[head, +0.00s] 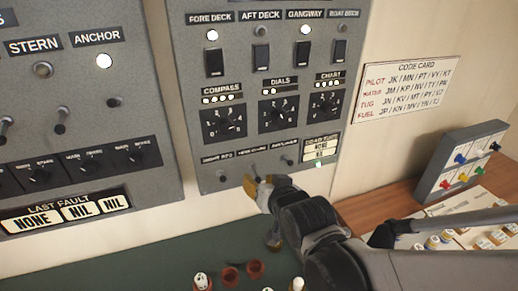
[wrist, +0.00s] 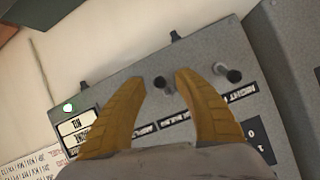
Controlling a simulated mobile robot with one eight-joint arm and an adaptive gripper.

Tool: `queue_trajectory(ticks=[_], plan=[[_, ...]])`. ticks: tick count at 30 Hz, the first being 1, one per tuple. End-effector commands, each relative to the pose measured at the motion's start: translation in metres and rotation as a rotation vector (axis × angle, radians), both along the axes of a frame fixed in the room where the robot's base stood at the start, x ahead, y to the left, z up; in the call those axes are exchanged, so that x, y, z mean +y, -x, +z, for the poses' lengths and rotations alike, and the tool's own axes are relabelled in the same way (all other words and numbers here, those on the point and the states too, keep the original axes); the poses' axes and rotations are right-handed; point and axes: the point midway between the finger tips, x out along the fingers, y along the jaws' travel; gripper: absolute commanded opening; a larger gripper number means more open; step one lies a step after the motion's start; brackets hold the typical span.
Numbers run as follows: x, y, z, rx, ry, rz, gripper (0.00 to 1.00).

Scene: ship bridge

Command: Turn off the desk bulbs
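A row of small toggle switches runs along the bottom of the grey wall panel (head: 235,150). The middle label seems to end in "BULBS"; its first word is hard to read. My gripper (head: 255,182) is at this middle toggle (head: 255,169), just below its label. In the wrist view my gripper (wrist: 160,76) is open, with its two yellow fingers on either side of a dark-tipped toggle (wrist: 160,82). I cannot tell whether a finger touches it. The left toggle (head: 222,175) also shows in the wrist view (wrist: 230,74), right of the fingers.
A right-hand toggle (head: 287,160) and a small lit lamp (head: 319,164) are close by. A second grey panel (head: 75,110) stands left. Below are a green desk top (head: 120,265) with small pots (head: 230,275), and a key rack (head: 465,160) at right.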

Motion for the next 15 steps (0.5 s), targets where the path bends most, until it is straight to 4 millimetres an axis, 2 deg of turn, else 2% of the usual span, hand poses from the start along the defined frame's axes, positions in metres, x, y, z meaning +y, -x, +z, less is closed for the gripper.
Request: queue_trajectory(ticks=[15], plan=[[-0.020, 0.066, 0.032, 0.000, 0.000, 0.000, 0.37]])
